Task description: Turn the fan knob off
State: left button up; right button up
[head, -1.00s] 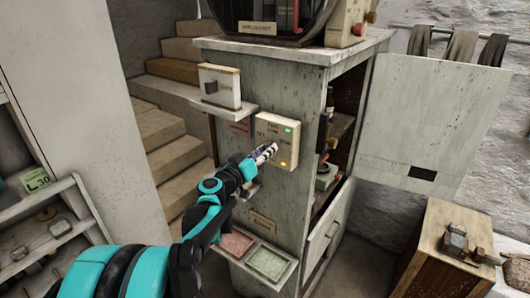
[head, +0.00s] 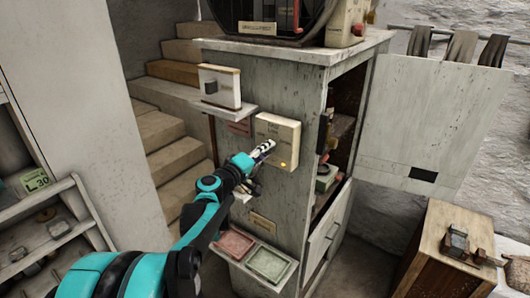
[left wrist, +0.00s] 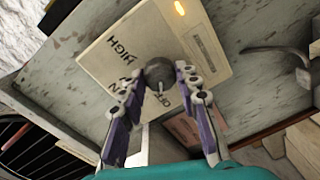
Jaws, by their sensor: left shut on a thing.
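The fan's cream control box (head: 286,135) is on the front of the grey cabinet, with a lit yellow lamp near its lower right corner. In the left wrist view the box face (left wrist: 110,62) shows the word HIGH and other lettering partly hidden by the fingers. The round dark grey knob (left wrist: 159,73) sits on this face, between my fingertips, with a small light pointer mark toward the gripper. My left gripper (head: 266,147) is shut on the knob; it also shows in the left wrist view (left wrist: 160,80). The right gripper is in neither view.
A switch box (head: 220,87) stands on a small shelf above left of the control box. A ledge with a red tray (head: 233,243) and a green tray (head: 290,266) is below. The cabinet door (head: 430,115) stands open at the right. Stairs (head: 172,158) rise behind.

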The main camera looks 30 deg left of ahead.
pick_arm(q)
jog(key=shift+n, duration=0.3)
jog(key=o, duration=1.2)
jog(key=shift+c, duration=0.2)
jog(key=s, duration=1.2)
jog(key=shift+a+r, duration=0.2)
jog(key=shift+a, duration=0.2)
